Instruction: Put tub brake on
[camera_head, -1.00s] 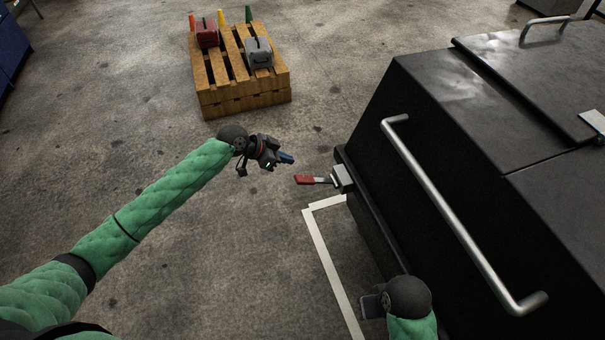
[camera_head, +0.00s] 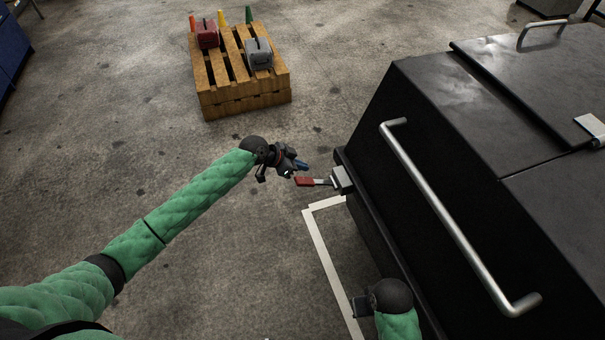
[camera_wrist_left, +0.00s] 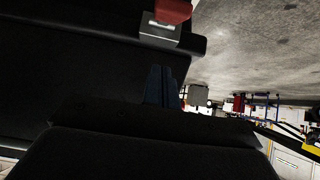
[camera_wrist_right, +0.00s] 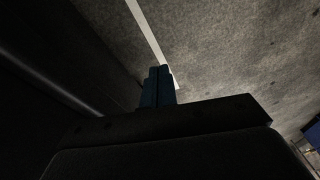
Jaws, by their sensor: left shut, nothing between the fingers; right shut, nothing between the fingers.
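The black tub (camera_head: 445,150) fills the right of the head view, with a long silver handle (camera_head: 455,222) on its side. The brake lever has a red grip (camera_head: 305,182) and a metal bracket (camera_head: 342,180) at the tub's lower left edge. The red grip also shows at the top of the left wrist view (camera_wrist_left: 173,10). My left gripper (camera_head: 301,166) is shut and empty, just above and beside the red grip; whether they touch I cannot tell. My right gripper is shut and empty low beside the tub; its blue fingers show in the right wrist view (camera_wrist_right: 158,87).
A wooden pallet (camera_head: 243,100) stands at the back left with a red case (camera_head: 207,35), a grey case (camera_head: 258,54) and small coloured cones. A white floor line (camera_head: 330,262) runs beside the tub. The floor on the left is clear.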

